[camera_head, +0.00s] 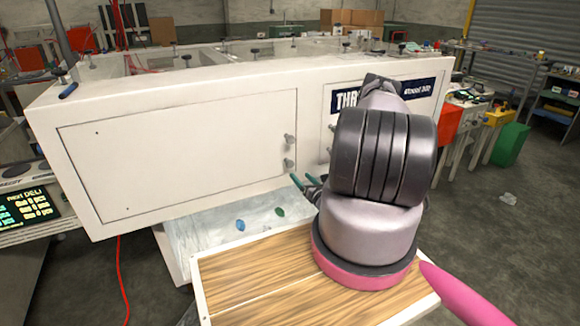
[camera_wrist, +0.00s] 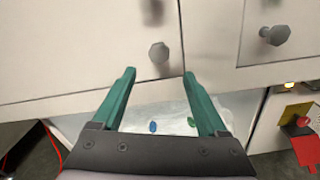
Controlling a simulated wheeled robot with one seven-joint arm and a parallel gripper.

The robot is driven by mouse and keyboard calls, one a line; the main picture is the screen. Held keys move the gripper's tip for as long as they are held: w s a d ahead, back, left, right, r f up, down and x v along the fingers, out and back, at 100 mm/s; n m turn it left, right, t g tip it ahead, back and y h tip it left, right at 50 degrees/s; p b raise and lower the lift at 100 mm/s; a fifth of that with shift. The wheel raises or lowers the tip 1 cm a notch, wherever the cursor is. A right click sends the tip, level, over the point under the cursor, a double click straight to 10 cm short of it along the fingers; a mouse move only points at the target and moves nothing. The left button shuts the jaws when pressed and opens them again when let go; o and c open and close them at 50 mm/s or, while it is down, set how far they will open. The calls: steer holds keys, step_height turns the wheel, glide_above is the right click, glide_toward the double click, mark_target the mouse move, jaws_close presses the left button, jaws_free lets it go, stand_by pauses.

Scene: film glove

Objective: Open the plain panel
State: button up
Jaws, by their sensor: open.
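The plain panel (camera_head: 180,155) is a shut white door on the left of a large white cabinet, with no sign on it. Two grey knobs sit by its right edge, an upper knob (camera_head: 289,139) and a lower knob (camera_head: 288,163). My gripper (camera_head: 304,181) is open and empty, just below and right of the lower knob in the head view. In the wrist view, the lower knob (camera_wrist: 159,52) is ahead, between the lines of the teal fingers (camera_wrist: 158,73) and beyond their tips. The fingers appear apart from it. My arm hides part of the neighbouring panel.
To the right is a panel with a dark lettered sign (camera_head: 418,88) and its own knob (camera_wrist: 273,35). Below the cabinet is a pale tray (camera_head: 215,232) holding blue and green pieces. A red box (camera_wrist: 307,150) shows at lower right in the wrist view.

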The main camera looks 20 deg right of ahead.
mark_target(291, 166)
steer(key=w, duration=1)
steer(key=shift+w+a, duration=0.2)
jaws_close()
stand_by(1.1)
